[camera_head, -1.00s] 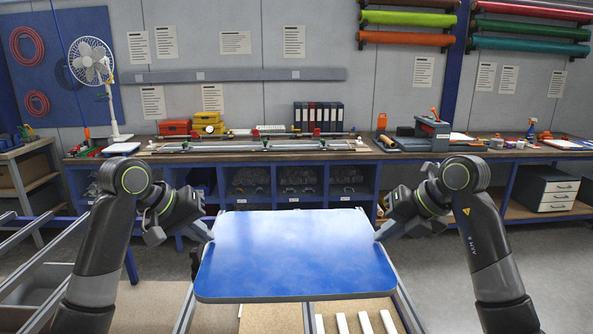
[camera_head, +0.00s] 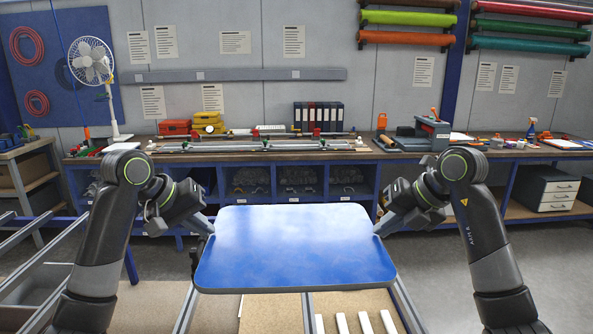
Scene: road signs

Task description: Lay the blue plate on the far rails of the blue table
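The blue plate (camera_head: 295,245) is a rounded rectangle with a pale rim, held in front of me at the middle of the view. My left gripper (camera_head: 207,228) is at its left edge and my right gripper (camera_head: 382,226) at its right edge. Both look closed on the edges, though the fingertips are small and partly hidden. The blue table (camera_head: 226,187) stands beyond the plate, with a wooden top and blue shelves below. Metal rails (camera_head: 225,147) lie along its top, with small red and green pieces on them. The plate is nearer to me than the table, apart from it.
Below the plate is a frame with wooden boards (camera_head: 270,312) and white strips (camera_head: 365,322). Yellow and red cases, dark binders (camera_head: 318,117) and a grey toolbox (camera_head: 432,132) stand on the table. A white fan (camera_head: 93,65) stands at its left end.

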